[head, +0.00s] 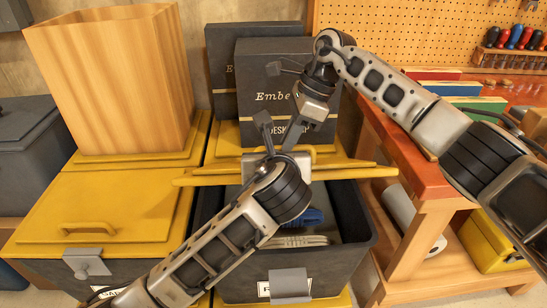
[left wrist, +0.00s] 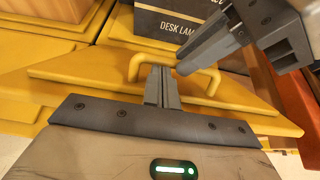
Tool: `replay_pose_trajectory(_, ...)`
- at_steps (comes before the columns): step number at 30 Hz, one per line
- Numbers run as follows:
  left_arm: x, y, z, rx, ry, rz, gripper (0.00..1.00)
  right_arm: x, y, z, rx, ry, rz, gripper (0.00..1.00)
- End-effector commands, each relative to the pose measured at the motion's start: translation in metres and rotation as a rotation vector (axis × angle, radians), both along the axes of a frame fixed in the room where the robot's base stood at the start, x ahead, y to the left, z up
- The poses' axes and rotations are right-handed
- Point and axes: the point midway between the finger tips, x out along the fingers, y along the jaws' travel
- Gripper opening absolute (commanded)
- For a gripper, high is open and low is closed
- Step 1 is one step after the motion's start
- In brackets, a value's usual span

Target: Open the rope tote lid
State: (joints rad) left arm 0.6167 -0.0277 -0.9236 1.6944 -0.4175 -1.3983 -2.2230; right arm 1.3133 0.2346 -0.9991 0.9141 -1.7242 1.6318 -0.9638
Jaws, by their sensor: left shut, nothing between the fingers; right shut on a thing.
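The rope tote (head: 350,230) is a dark grey bin with a blue rope (head: 312,217) and a pale rope (head: 298,241) inside. Its yellow lid (head: 350,172) is raised at the front, so the inside shows under it. The lid also shows in the left wrist view (left wrist: 85,68), with its yellow handle (left wrist: 207,80). My right gripper (head: 290,138) is shut on the handle; its fingertips are partly hidden. My left gripper (left wrist: 160,75) is shut and empty, close by the handle's left part. In the head view my left wrist hides part of lid and tote.
Dark boxes (head: 262,62) stand close behind the lid. A closed yellow-lidded tote (head: 110,210) is at the left, with a tall wooden box (head: 115,75) behind. A wooden bench (head: 405,165) with a paper roll (head: 405,212) below stands at the right.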

Motion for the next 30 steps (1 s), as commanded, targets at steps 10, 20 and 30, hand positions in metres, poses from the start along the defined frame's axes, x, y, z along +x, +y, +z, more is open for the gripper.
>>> replay_pose_trajectory(10, 0.009, 0.0, 0.009, 0.002, -0.001, 0.001, 0.0, 0.004, -0.004, -0.008, -0.011, -0.009, -0.015, 0.0)
replay_pose_trajectory(20, 0.009, 0.001, 0.008, 0.002, 0.003, 0.002, 0.0, 0.003, -0.002, -0.004, -0.006, -0.01, -0.01, 0.34)
replay_pose_trajectory(30, 0.009, 0.001, 0.007, 0.004, 0.006, 0.002, 0.0, 0.005, -0.015, 0.032, -0.005, -0.016, -0.011, 0.34)
